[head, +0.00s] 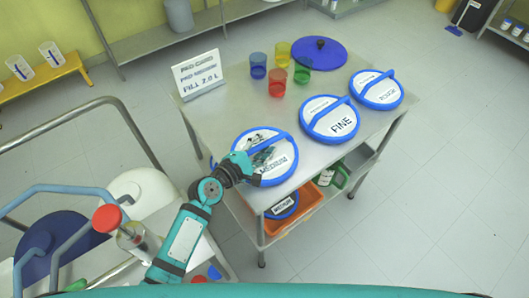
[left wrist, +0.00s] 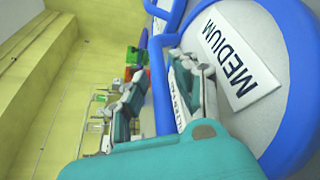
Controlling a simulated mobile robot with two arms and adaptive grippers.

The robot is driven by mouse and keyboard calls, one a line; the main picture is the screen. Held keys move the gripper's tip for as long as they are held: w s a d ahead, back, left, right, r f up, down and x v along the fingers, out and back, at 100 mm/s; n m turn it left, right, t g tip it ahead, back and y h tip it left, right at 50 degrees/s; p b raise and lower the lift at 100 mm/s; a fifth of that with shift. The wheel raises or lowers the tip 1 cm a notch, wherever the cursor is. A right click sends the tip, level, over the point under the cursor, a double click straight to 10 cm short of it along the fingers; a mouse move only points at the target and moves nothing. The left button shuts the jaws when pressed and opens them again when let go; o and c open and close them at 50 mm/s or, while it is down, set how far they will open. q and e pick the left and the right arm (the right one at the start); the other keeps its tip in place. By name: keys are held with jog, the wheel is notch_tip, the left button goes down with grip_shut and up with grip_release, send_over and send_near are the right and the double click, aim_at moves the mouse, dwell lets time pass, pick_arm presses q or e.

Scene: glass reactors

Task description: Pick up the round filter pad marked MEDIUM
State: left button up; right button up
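The round filter pad marked MEDIUM (head: 273,169) lies on the near left part of the steel table, white with a blue rim and a raised blue handle bar. My left gripper (head: 248,162) is at the pad's left side, over its edge, and covers part of it. In the left wrist view the MEDIUM label (left wrist: 230,55) is large at the right. The blue handle (left wrist: 160,85) runs between the two spread fingers of my left gripper (left wrist: 158,95). I cannot tell whether they touch it. My right gripper is out of view.
Pads marked FINE (head: 323,124) and ROUGH (head: 381,94) lie farther right on the table (head: 225,116). Several coloured beakers, a blue disc (head: 319,52) and a sign (head: 199,75) stand behind. An orange bin (head: 299,212) is on the shelf below.

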pick_arm(q)
grip_shut()
jog(key=shift+r, duration=0.1)
